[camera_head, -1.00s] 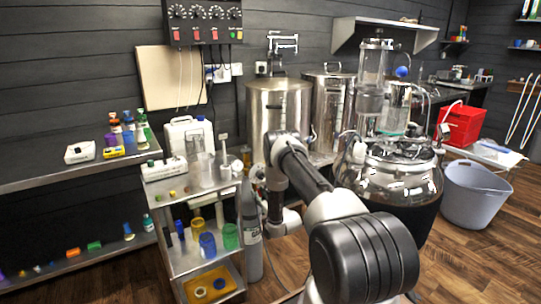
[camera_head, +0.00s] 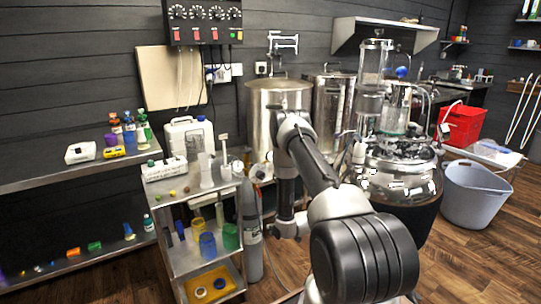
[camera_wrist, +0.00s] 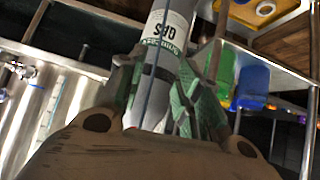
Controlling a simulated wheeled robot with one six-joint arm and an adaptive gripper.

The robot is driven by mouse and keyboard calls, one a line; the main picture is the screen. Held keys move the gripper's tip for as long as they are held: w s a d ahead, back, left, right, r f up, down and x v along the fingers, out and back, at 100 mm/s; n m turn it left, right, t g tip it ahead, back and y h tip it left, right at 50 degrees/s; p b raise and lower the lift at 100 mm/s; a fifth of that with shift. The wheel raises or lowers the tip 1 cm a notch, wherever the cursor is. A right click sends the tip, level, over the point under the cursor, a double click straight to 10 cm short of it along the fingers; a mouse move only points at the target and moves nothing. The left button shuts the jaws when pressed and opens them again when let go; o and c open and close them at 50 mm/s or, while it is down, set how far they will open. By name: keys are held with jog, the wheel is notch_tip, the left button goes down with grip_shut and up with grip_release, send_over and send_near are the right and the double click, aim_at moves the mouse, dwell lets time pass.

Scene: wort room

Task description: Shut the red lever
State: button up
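I cannot make out a red lever in either view. The steel kettle (camera_head: 272,103) stands behind my arm, which hides part of its front. In the wrist view, the steel vessel (camera_wrist: 75,105) fills the left side, with a silver fitting (camera_wrist: 18,68) near the left edge. My gripper (camera_wrist: 160,75) shows there with its green fingers apart. In the head view my arm's end hangs low, right of this cylinder (camera_head: 250,215), and the fingers cannot be made out.
A steel shelf cart (camera_head: 180,262) with colored cups stands left of the cylinder. A second steel vessel (camera_head: 330,115) and a large glass vessel (camera_head: 395,190) stand to the right. A control box (camera_head: 205,22) with red switches hangs on the wall. Wood floor is open front left.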

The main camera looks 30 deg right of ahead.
jog(key=s+a+r+g, duration=0.1)
jog(key=a+r, duration=0.1)
jog(key=r, duration=1.7)
jog(key=s+a+r+g+h, duration=0.1)
jog(key=a+r, duration=0.1)
jog(key=r, duration=1.7)
jog(key=shift+s+a+r+m, duration=0.15)
jog(key=shift+a+r+m, duration=0.05)
jog(key=shift+m, duration=0.1)
